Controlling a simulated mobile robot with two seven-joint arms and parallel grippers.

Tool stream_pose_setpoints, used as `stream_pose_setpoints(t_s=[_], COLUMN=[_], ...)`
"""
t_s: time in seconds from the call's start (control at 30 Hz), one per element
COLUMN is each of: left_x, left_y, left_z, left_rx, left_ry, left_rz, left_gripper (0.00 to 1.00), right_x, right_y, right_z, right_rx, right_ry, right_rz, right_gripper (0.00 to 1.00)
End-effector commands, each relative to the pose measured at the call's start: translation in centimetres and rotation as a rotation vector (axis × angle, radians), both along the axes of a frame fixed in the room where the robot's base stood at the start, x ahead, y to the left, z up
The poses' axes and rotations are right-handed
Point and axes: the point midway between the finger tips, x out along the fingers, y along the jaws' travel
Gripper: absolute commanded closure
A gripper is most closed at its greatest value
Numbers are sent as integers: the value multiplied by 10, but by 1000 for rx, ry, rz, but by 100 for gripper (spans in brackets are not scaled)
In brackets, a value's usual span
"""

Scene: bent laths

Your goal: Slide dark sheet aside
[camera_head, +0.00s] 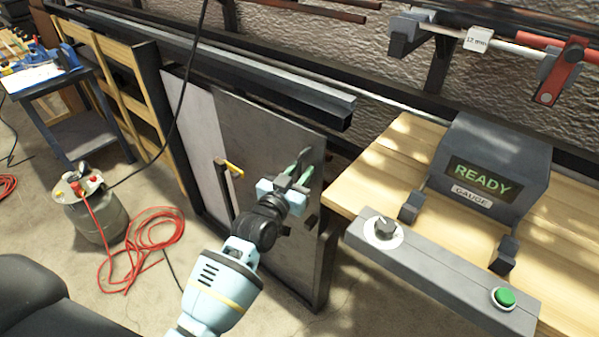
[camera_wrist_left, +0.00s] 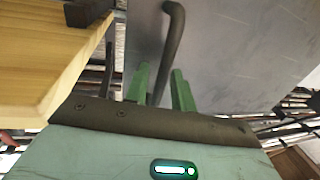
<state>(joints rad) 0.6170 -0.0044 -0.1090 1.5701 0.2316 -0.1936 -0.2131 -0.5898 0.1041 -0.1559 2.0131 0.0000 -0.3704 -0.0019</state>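In the left wrist view a dark bent handle (camera_wrist_left: 173,45) stands out from the dark sheet (camera_wrist_left: 225,50). Its lower end runs down between the green fingers of the left gripper (camera_wrist_left: 160,88). Gaps show beside the handle, so the fingers look open around it. The handle is mostly hidden in the head view. My right gripper is out of view.
A wooden bench (camera_head: 395,160) with a gauge box (camera_head: 495,150) reading READY and a grey control bar (camera_head: 440,275) stands close on the right. Dark rails (camera_head: 240,70) run above the sheets.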

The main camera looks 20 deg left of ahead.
Motion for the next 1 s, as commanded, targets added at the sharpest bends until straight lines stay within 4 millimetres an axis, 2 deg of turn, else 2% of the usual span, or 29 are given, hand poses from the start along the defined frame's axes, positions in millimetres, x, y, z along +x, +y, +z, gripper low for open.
stream_pose_setpoints(t_s=[0.13,0.33,0.77,0.87,1.0], left_x=[0,0,1,5,15], left_y=[0,0,5,16,43], left_z=[0,0,0,0,-1], left_rx=[0,0,2,6,10], left_ry=[0,0,0,-1,-1], left_rz=[0,0,1,2,5], left_gripper=[75,100,100,100,100], right_x=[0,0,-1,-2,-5], right_y=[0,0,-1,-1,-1], right_z=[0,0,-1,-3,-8], right_rx=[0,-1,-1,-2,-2], right_ry=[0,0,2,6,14], right_rz=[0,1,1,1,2], right_gripper=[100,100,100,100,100])
